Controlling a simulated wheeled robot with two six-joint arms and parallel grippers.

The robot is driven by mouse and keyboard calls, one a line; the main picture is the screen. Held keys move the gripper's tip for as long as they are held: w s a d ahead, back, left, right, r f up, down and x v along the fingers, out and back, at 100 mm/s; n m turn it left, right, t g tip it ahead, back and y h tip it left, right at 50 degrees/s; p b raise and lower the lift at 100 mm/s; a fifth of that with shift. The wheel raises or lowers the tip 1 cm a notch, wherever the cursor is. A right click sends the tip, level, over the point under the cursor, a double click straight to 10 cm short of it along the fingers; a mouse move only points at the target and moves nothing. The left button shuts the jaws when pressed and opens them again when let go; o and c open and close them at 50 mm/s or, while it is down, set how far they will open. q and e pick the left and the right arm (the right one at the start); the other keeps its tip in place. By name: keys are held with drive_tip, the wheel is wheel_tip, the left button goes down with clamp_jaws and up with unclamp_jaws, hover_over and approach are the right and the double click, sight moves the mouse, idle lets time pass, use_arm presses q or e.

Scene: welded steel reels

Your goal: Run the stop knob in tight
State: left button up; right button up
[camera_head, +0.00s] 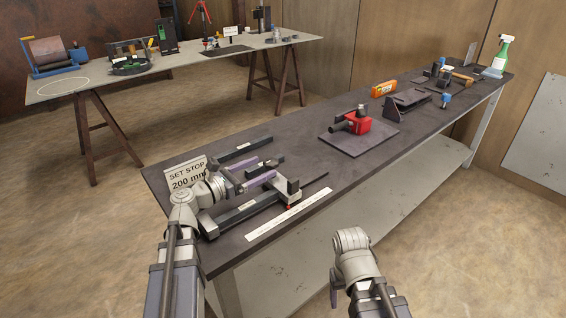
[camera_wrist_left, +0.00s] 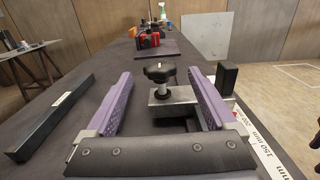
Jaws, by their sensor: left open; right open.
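The black star-shaped stop knob (camera_wrist_left: 159,71) stands upright on a screw above the steel stop block (camera_wrist_left: 172,96) in the left wrist view. The block straddles a dark bar, with a black upright pad (camera_wrist_left: 228,78) at its right; it also shows in the head view (camera_head: 287,198). My left gripper (camera_wrist_left: 159,74) is open, its purple fingers spread either side of the knob with visible gaps. In the head view the left gripper (camera_head: 257,173) is low over the fixture and partly hides the knob. My right gripper (camera_head: 334,292) hangs off the bench's front edge, its fingers mostly hidden.
A white scale strip (camera_head: 290,216) lies along the bench's front edge. A sign (camera_head: 187,174) reads "SET STOP 200 mm". A dark bar (camera_wrist_left: 45,120) lies left of the gripper. A red clamp (camera_head: 362,122) sits on a plate further along. Free bench lies between.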

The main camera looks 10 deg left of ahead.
sight(278, 160)
use_arm(q)
drive_tip(key=shift+x, duration=3.9)
drive_tip(key=c, duration=1.4)
drive_tip(key=shift+o, duration=0.2)
drive_tip(key=shift+m+g+h, duration=0.3)
drive_tip(key=shift+h, duration=0.1)
drive_tip(key=shift+s+d+m+g+h, duration=0.1)
drive_tip(key=shift+m+g+h, duration=0.9)
drive_tip(key=shift+g+h, duration=0.1)
drive_tip(key=shift+s+d+m+g+h, duration=0.15)
drive_tip(key=shift+s+m+g+h, duration=0.1)
drive_tip(key=shift+m+g+h, duration=0.7)
drive_tip(key=shift+s+d+m+g+h, duration=0.15)
drive_tip(key=shift+s+m+g+h, duration=0.15)
drive_tip(key=shift+m+g, duration=0.75)
drive_tip(key=shift+g, duration=0.5)
drive_tip(key=o, duration=1.4)
drive_tip(key=shift+c, duration=0.2)
